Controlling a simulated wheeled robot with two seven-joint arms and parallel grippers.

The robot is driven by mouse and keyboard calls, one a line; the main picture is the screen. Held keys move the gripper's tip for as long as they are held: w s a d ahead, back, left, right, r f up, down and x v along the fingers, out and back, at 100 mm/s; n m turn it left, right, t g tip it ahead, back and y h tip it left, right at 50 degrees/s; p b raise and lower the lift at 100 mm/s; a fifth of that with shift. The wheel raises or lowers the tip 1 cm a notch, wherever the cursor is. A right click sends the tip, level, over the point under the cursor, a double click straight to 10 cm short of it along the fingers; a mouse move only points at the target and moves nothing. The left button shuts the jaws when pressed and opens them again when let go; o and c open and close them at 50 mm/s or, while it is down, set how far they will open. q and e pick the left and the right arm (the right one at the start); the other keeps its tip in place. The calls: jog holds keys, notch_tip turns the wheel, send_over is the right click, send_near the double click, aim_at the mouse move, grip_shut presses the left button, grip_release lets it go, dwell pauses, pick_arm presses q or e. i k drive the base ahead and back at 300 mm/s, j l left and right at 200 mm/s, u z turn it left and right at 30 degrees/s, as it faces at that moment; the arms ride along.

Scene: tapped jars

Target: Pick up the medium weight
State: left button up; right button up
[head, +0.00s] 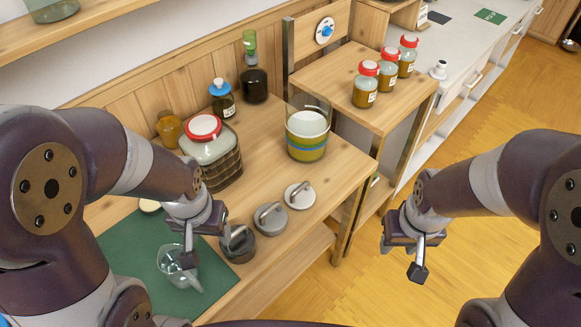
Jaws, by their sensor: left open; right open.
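Three weights with loop handles stand in a slanting row on the wooden table. The middle one, a grey weight (271,220), sits between a dark weight (240,246) and a pale silver weight (299,195). They look alike in size and differ mainly in shade. My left gripper (204,246) is open, to the left of the dark weight and above a glass jug, apart from the grey weight. My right gripper (404,259) is open and empty, out over the floor to the right of the table.
The glass jug (178,270) stands on a green mat (122,247). A large red-lidded jar (212,150) and a striped container (307,138) stand behind the weights. Small red-lidded jars (366,86) stand on a raised shelf (330,72). Table is clear right of the weights.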

aim_at(271, 219)
jog(key=i+l+u, duration=0.45)
jog(key=l, duration=0.2)
jog(key=i+l+u, duration=0.2)
jog(key=l, duration=0.2)
jog(key=u, duration=1)
jog(key=k+j, duration=0.05)
